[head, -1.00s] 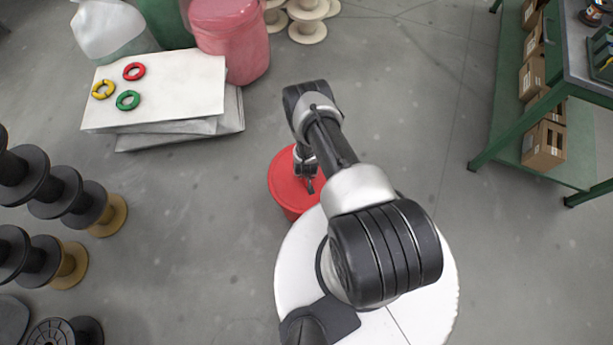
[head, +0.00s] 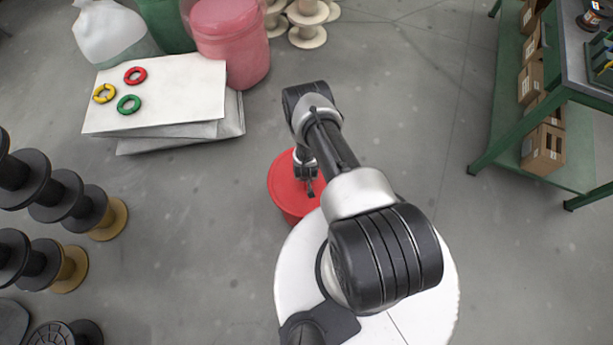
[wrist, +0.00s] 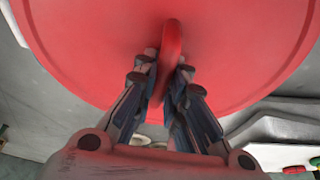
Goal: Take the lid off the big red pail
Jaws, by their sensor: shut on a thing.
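The big red pail (head: 289,204) stands on the floor just beyond my white round base, partly hidden by my arm. Its red lid (head: 282,180) shows from above in the head view and fills the upper part of the wrist view (wrist: 90,50). A red upright handle (wrist: 172,50) stands at the middle of the lid. My gripper (wrist: 168,75) is shut on this handle, with one finger on each side. In the head view my gripper (head: 311,188) is over the lid. The lid appears to sit on the pail; I cannot see its rim clearly.
Stacked white slabs (head: 205,90) carry a red ring (head: 135,76), a yellow ring (head: 104,93) and a green ring (head: 129,104). A pink drum (head: 232,50) stands behind. Dark spools (head: 62,190) are at left, a green shelf (head: 520,120) at right. Floor around the pail is clear.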

